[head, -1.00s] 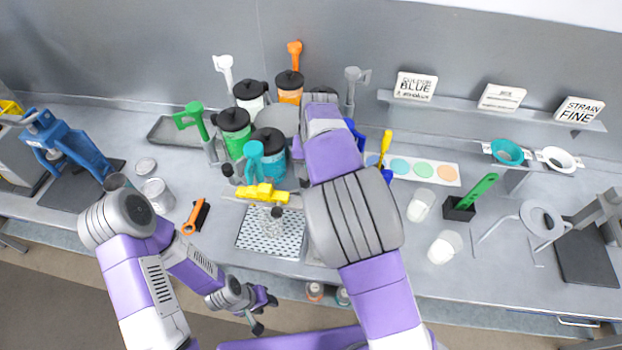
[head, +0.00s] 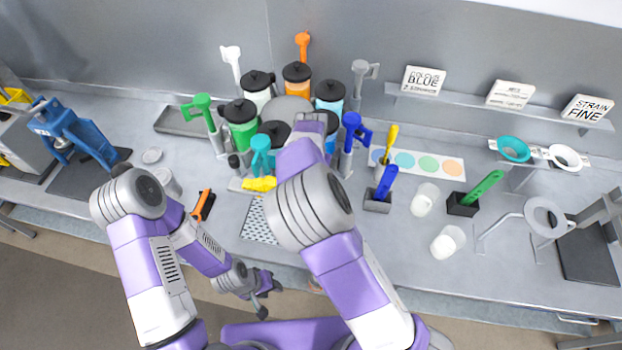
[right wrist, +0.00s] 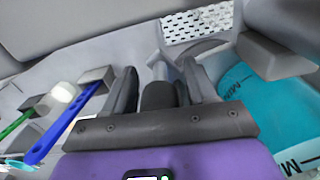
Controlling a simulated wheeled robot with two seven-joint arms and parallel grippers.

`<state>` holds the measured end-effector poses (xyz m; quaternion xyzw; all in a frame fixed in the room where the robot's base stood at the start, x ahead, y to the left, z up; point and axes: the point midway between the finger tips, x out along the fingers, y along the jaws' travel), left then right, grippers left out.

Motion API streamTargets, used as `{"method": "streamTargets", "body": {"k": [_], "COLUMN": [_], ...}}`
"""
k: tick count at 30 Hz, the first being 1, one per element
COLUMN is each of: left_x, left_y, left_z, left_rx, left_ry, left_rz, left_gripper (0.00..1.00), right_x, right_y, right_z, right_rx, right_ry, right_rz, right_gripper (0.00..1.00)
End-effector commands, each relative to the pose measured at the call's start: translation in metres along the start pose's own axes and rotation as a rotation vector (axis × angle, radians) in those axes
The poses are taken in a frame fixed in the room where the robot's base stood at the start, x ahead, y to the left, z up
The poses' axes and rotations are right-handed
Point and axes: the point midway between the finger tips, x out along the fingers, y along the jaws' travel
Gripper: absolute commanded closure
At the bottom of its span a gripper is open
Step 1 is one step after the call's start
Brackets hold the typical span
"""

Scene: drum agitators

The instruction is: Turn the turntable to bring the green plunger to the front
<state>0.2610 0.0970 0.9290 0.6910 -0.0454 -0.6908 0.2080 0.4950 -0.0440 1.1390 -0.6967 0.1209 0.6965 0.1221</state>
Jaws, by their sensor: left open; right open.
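The turntable (head: 287,106) is a grey disc in the head view, ringed by black-lidded canisters. The green plunger (head: 203,106) stands at its left, beside the green canister (head: 242,132). The teal plunger (head: 262,150) and a teal canister are at the front, with the blue plunger (head: 352,126) at the right. In the head view my right arm hides its gripper and part of the turntable's front right. In the right wrist view my right gripper (right wrist: 160,88) is open, left of a teal canister (right wrist: 275,105); contact cannot be told. My left gripper (head: 265,290) is open and empty before the bench.
A perforated grate (head: 257,222) lies in front of the turntable. A blue press (head: 65,130) stands left. White cups (head: 424,198), the blue-handled tool (head: 386,182) and the green-handled tool (head: 485,188) stand right. A shelf with signs (head: 424,80) is behind. Bench around the cups is partly free.

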Motion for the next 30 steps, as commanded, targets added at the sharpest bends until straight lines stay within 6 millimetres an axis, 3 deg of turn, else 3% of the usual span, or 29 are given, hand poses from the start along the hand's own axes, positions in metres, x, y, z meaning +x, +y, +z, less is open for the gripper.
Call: {"method": "streamTargets", "body": {"k": [5, 16, 25, 30], "left_x": [0.000, 0.000, 0.000, 0.001], "left_y": [0.000, 0.000, 0.000, -0.001], "left_z": [0.000, 0.000, 0.000, 0.000], "left_rx": [0.000, 0.000, 0.000, 0.000], "left_ry": [0.000, 0.000, 0.000, 0.000], "left_rz": [0.000, 0.000, 0.000, 0.000], "left_gripper": [0.57, 0.57, 0.57, 0.57], "right_x": [0.000, 0.000, -0.001, -0.001], "right_y": [0.000, 0.000, 0.001, 0.012], "right_z": [0.000, 0.000, -0.001, -0.005], "right_rx": [0.000, 0.000, -0.001, -0.009], "right_ry": [0.000, 0.000, 0.001, 0.001], "right_rz": [0.000, 0.000, -0.001, -0.002], "right_gripper": [0.45, 1.00, 1.00, 1.00]}}
